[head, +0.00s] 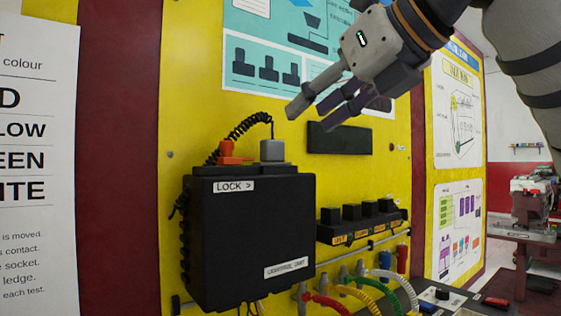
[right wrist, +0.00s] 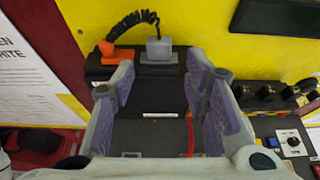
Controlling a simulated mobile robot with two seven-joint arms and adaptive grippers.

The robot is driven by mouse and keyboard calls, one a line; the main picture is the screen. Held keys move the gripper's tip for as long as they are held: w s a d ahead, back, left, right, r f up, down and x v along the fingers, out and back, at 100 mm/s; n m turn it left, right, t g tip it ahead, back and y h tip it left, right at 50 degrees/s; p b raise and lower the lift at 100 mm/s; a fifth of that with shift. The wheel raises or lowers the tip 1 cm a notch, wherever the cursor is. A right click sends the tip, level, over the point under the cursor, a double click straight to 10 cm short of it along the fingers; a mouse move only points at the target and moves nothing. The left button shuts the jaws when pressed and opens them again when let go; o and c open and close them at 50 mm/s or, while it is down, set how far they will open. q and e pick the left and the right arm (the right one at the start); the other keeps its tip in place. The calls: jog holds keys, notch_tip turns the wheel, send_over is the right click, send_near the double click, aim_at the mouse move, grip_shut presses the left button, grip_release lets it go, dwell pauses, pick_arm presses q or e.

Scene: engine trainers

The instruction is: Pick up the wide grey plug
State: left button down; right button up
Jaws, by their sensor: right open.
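The wide grey plug (head: 272,150) stands upright on top of the black control box (head: 250,238), at its right rear. A black coiled cord (head: 248,124) runs into its top. In the right wrist view the grey plug (right wrist: 158,49) sits just beyond the fingertips, roughly centred between them. My right gripper (head: 310,108) is open and empty, above and to the right of the plug in the head view; it also shows in the right wrist view (right wrist: 160,80). It does not touch the plug. My left gripper is in neither view.
An orange part (head: 230,152) stands left of the plug on the box, close to it. A black ledge (head: 338,138) is on the yellow panel at right. Black switches (head: 362,220) and coloured hoses (head: 385,285) are lower right. The panel lies close behind.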

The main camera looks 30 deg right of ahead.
aim_at(272, 140)
jog(key=x, duration=1.1)
jog(key=shift+w+r, duration=0.2)
jog(key=shift+w, duration=0.1)
jog(key=c, duration=0.9)
jog(key=shift+r, duration=0.1)
